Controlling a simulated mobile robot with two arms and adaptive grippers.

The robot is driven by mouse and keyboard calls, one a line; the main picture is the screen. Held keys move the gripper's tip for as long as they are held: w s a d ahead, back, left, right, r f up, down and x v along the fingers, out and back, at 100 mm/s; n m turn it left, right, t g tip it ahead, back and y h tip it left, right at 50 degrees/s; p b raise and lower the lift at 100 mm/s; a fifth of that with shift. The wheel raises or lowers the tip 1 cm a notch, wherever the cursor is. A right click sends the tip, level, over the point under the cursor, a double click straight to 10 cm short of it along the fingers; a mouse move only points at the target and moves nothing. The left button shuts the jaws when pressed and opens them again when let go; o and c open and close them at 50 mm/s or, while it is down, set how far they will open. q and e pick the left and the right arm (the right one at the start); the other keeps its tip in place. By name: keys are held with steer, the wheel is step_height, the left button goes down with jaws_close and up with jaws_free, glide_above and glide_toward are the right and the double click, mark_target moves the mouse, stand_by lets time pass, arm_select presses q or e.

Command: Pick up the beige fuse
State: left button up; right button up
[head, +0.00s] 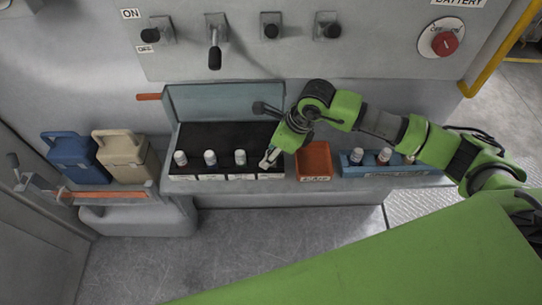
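A black fuse box (222,137) with an open lid stands on the shelf. Several small pale cylindrical fuses stand along its front, among them one at the left (180,158), one further right (210,158) and one near my gripper (240,157). A blue tray (349,171) to the right holds a bluish-banded fuse (357,155), a reddish-banded fuse (384,156) and a beige-looking one (409,159), partly hidden by my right arm. My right gripper (268,158) points down at the box's right front; whether it grips the pale object there cannot be told. My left gripper is out of view.
An orange-red bin (314,161) sits between the box and the blue tray. A blue jug (76,158) and a beige jug (124,157) stand at the left, behind a clamp bar (110,194). Switches (214,40) and a red battery knob (445,43) are on the panel above.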

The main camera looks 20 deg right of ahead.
steer(key=shift+f, duration=0.2)
jaws_close()
